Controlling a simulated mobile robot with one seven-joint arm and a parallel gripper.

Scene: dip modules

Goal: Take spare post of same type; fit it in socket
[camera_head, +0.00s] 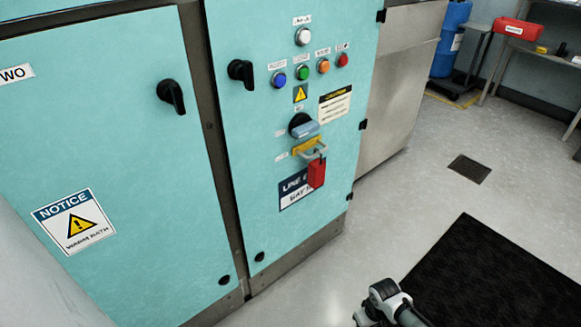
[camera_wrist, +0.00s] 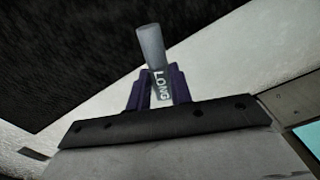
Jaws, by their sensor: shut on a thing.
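In the wrist view my gripper (camera_wrist: 158,90) is shut on a grey post (camera_wrist: 150,45). The post is a plain cylinder that sticks out beyond the purple fingers, with a pale part marked "LONG" between them. Below the post, the floor and a black mat fill the wrist view. The head view shows part of my arm at the bottom edge, but not the fingers or the post. I see no socket and no other post in either view.
A teal cabinet (camera_head: 110,150) with handles, buttons and a red padlock (camera_head: 316,173) fills the left and middle. A black mat (camera_head: 500,275) lies on the floor at right. A blue drum (camera_head: 447,45) and a bench with a red box (camera_head: 516,29) stand at the back right.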

